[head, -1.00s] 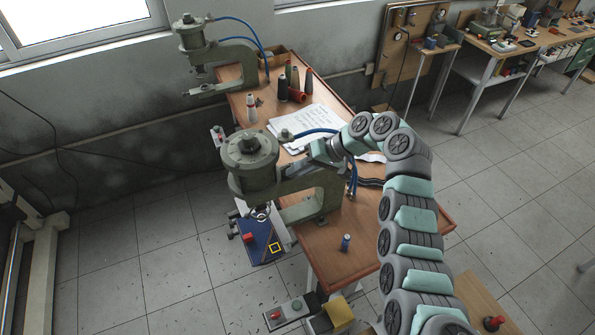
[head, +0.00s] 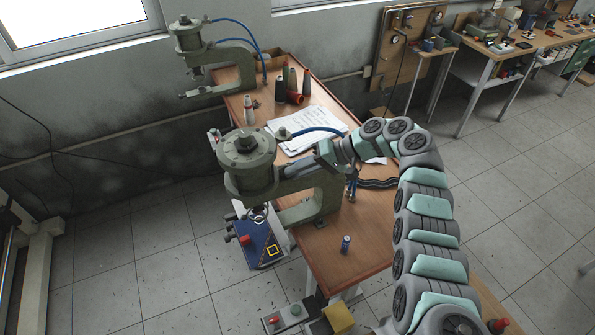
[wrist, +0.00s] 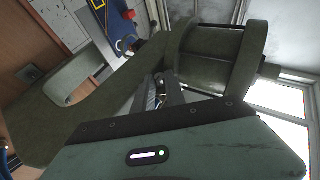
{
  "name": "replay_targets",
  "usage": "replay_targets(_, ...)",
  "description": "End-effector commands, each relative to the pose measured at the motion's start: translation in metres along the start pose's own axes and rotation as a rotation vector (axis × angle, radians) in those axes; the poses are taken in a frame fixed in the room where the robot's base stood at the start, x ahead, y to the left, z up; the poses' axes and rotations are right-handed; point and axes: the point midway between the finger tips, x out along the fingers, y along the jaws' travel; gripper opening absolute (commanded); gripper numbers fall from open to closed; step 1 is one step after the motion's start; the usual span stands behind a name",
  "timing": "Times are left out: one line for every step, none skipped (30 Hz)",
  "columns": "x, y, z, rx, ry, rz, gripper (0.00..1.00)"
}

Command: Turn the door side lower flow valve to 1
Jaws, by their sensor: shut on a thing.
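The near press (head: 247,165) is grey-green, with a round cylinder head on a C-shaped frame at the table's left edge. My gripper (head: 318,158) is at the upper rear of this press, behind the cylinder head. In the wrist view the press cylinder (wrist: 222,55) is just beyond my gripper (wrist: 163,92), with the frame arm (wrist: 85,85) to the left. The fingers are shut on a small fitting between them, apparently the flow valve. The valve is mostly hidden, and its setting cannot be read.
A blue hose (head: 318,131) arches behind the press close to my wrist. A second press (head: 215,60) stands at the far end of the table.

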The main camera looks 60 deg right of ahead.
Motion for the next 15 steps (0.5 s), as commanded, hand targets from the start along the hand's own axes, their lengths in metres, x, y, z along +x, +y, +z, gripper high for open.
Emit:
replay_targets(0.0009,0.0013,0.0002,0.001,0.000,0.002,0.00)
replay_targets(0.0008,0.0013,0.0002,0.001,0.000,0.002,0.00)
replay_targets(0.0009,0.0013,0.0002,0.002,0.000,0.002,0.00)
replay_targets(0.0009,0.0013,0.0002,0.001,0.000,0.002,0.18)
replay_targets(0.0009,0.0013,0.0002,0.001,0.000,0.002,0.20)
replay_targets(0.0008,0.0012,0.0002,0.001,0.000,0.002,0.24)
replay_targets(0.0008,0.0012,0.0003,0.001,0.000,0.002,0.25)
replay_targets(0.0008,0.0011,0.0003,0.001,0.000,0.002,0.25)
replay_targets(0.0008,0.0011,0.0003,0.001,0.000,0.002,0.25)
replay_targets(0.0007,0.0011,0.0003,0.001,0.000,0.002,0.25)
replay_targets(0.0007,0.0011,0.0003,0.001,0.000,0.002,0.25)
replay_targets(0.0006,0.0010,0.0003,0.001,0.000,0.002,0.25)
replay_targets(0.0003,0.0011,0.0003,0.001,0.000,0.002,0.25)
replay_targets(-0.0004,0.0012,0.0003,0.001,0.000,0.002,0.25)
replay_targets(-0.0021,0.0014,0.0003,0.001,0.000,0.002,0.25)
